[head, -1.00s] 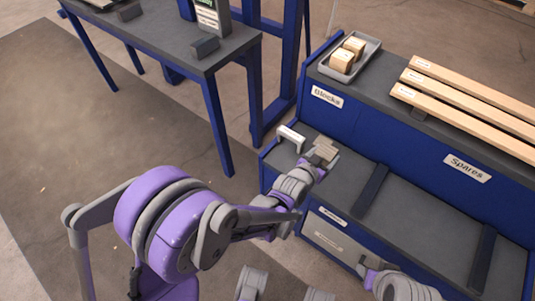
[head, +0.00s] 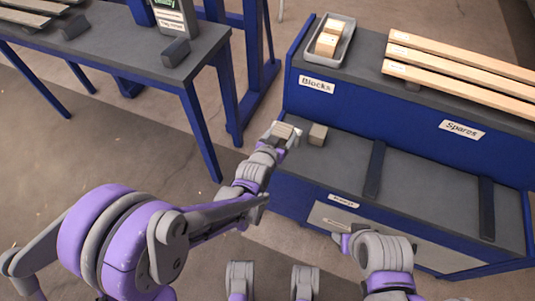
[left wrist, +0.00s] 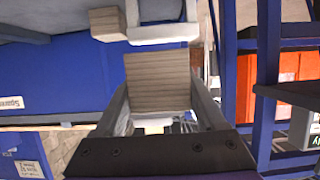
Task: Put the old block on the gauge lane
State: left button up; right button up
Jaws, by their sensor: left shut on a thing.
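My left gripper (head: 284,132) is shut on a weathered grey-brown wooden block (left wrist: 157,82); the grain shows clearly between the fingers in the left wrist view. It holds the block near the left end of the lower bench deck. A brown block (head: 317,134) stands on that deck just right of the gripper, and it also shows in the left wrist view (left wrist: 107,23). Beside it is a white bracket (left wrist: 163,30), mostly hidden by my gripper in the head view. My right gripper (head: 338,236) is low by the bench front; its jaws are unclear. I cannot tell which surface is the gauge lane.
A grey tray (head: 347,48) with pale blocks stands on the upper shelf above the Blocks label. Several long planks (head: 460,70) lie above the Spares label. Dark bars (head: 375,168) cross the lower deck. A blue-legged table (head: 120,55) stands at the left, with floor between.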

pick_arm(q)
jog(key=shift+a, duration=0.25)
jog(key=shift+a+f, duration=0.15)
notch_tip(320, 180, down, 6)
jog(key=shift+w+r+b, duration=0.1)
jog(key=shift+r+b, duration=0.1)
jog(key=shift+b, duration=0.95)
jog(key=shift+f+b, duration=0.65)
jog(key=shift+f, duration=1.4)
pick_arm(e)
jog(key=shift+w+a+f, duration=0.1)
jog(key=shift+a+f, duration=0.05)
jog(key=shift+f, duration=0.45)
jog(key=shift+w+a+f, duration=0.1)
jog(key=shift+w+f, duration=0.05)
jog(key=shift+f, duration=0.5)
jog(key=shift+w+a+f, duration=0.1)
jog(key=shift+a+f, duration=0.05)
jog(key=shift+f, duration=0.45)
